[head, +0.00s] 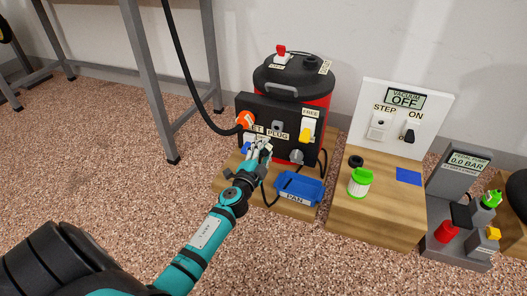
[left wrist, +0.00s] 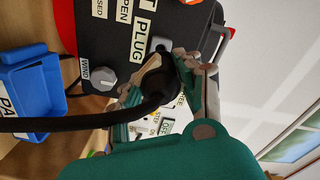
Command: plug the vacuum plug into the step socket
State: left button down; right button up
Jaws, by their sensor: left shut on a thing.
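My left gripper (head: 261,149) is in front of the vacuum's dark front panel, below the PLUG label. In the left wrist view, my left gripper (left wrist: 160,84) is shut on the black vacuum plug (left wrist: 153,88), and its black cord runs off to the left. The plug is close to the grey holder (left wrist: 160,45) beside the PLUG label; whether they touch is unclear. In the head view the fingers mostly hide the plug. The step socket (head: 378,129) is on the white board at right, under the STEP label. My right gripper is not in view.
The red and black vacuum (head: 318,89) stands on a wooden base, with a thick hose leaving its orange fitting (head: 245,119). A blue pan (head: 300,187) lies in front. A black switch (head: 409,134) is beside the socket, below a display reading OFF (head: 405,99). A green-lidded jar (head: 360,182) stands before the board.

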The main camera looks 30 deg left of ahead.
aim_at(261, 156)
pick_arm(q)
jog(key=shift+b+x, duration=0.7)
jog(key=shift+x, duration=2.15)
jog(key=shift+b+x, duration=0.6)
jog(key=shift+x, duration=0.85)
jog(key=c, duration=0.8)
grip_release()
jog(key=shift+s, duration=0.1)
jog(key=v, duration=1.1)
jog(key=shift+s+d, duration=0.15)
jog(key=shift+s, duration=0.25)
